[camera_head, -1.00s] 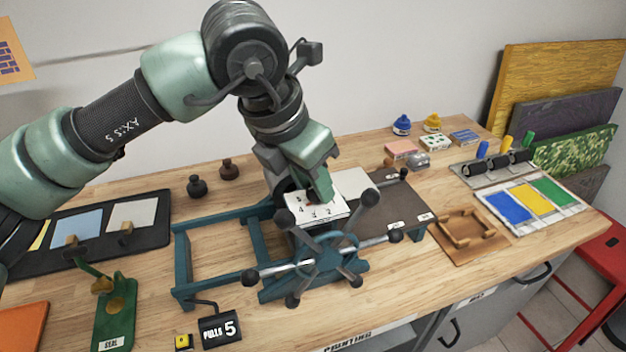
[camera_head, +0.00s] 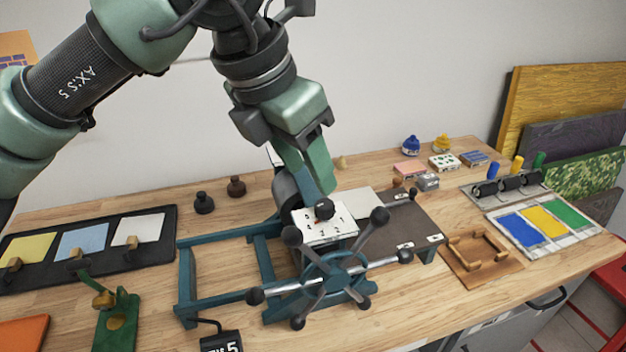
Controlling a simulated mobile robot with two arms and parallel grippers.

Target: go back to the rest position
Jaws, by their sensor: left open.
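My left gripper (camera_head: 318,187) is open. Its green fingers point down just above and behind a dark round knob (camera_head: 324,209) on the press's white top plate (camera_head: 318,232). I cannot tell whether the fingertips clear the knob. The teal press (camera_head: 187,285) stands mid-bench, with a spoked hand wheel (camera_head: 333,272) at its front. My left arm comes in from the upper left, over the bench. My right gripper is not in the picture.
Three paper sheets lie on a dark tray (camera_head: 165,255) at left, beside a green seal press (camera_head: 122,322). A wooden frame (camera_head: 480,255), an ink tray (camera_head: 590,230) and rollers (camera_head: 510,183) are at right.

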